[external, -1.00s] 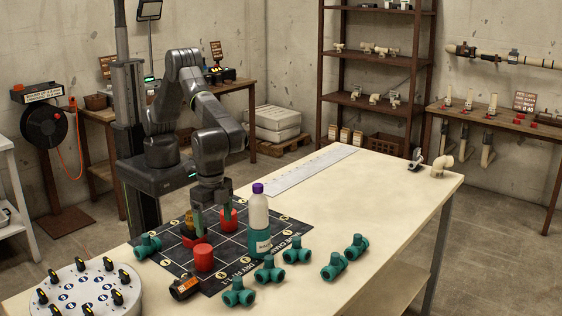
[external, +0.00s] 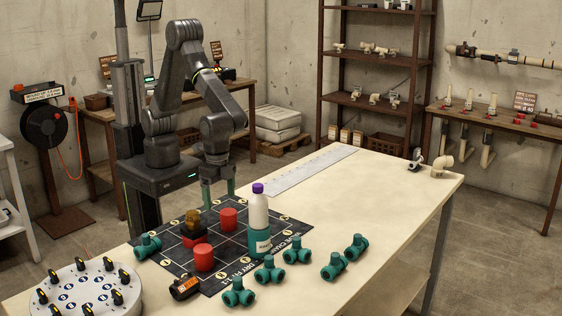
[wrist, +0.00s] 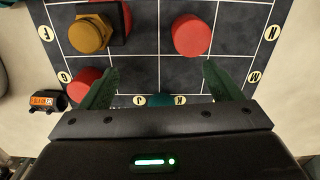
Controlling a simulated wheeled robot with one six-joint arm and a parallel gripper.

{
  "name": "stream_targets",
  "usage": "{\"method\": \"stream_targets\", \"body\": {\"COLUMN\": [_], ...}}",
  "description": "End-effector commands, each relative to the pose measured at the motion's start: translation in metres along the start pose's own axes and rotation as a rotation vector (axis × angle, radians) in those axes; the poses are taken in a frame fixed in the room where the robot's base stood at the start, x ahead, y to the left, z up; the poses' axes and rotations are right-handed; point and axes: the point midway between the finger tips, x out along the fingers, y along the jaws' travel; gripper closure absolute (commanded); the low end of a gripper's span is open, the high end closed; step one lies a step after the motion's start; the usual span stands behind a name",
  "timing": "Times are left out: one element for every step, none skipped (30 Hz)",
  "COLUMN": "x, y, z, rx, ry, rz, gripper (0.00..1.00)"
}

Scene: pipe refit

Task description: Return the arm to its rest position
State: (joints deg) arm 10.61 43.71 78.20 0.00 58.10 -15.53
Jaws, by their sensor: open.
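My gripper (external: 219,193) hangs above the back part of the dark gridded mat (external: 272,212), fingers pointing down. In the wrist view its two green fingers (wrist: 158,85) are spread apart with nothing between them. On the mat stand a red cylinder (external: 229,219) near the gripper, another red cylinder (external: 204,258) at the front, and a red block (external: 190,238) with a brown-yellow hex piece (external: 192,219) on it. The wrist view also shows the hex piece (wrist: 90,34) and a red cylinder (wrist: 191,35).
A bottle with a purple cap (external: 259,222) stands on the mat's right side. Several teal fittings (external: 270,270) lie around the mat. A round white dial plate (external: 88,290) is at front left. The table's back right is mostly clear around a ruler strip (external: 300,170).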

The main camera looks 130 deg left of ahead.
Motion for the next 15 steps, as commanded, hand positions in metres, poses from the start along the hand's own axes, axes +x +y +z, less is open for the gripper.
{"method": "stream_targets", "body": {"x": [0.000,0.000,0.000,0.001,0.001,0.001,0.002,0.002,0.003,0.003,0.003,0.004,0.004,0.004,0.005], "y": [-0.007,-0.010,-0.015,-0.018,-0.021,-0.025,-0.029,-0.032,-0.036,-0.039,-0.042,-0.046,-0.049,-0.051,-0.054], "z": [0.007,0.011,0.016,0.021,0.024,0.030,0.034,0.038,0.044,0.049,0.053,0.059,0.062,0.066,0.071], "rx": [-0.005,-0.006,-0.008,-0.008,-0.009,-0.011,-0.012,-0.013,-0.015,-0.016,-0.018,-0.019,-0.020,-0.021,-0.022], "ry": [0.000,0.000,0.000,-0.001,0.000,0.000,-0.001,0.000,-0.001,-0.001,-0.001,-0.001,0.000,-0.001,0.000], "rz": [0.000,0.000,0.000,0.000,0.000,0.000,0.000,0.000,0.000,0.000,0.000,0.000,0.000,0.000,0.000], "gripper": [0.15,0.15,0.15,0.15,0.15,0.15,0.15,0.15,0.15,0.15,0.15,0.15,0.15,0.15,0.15]}}
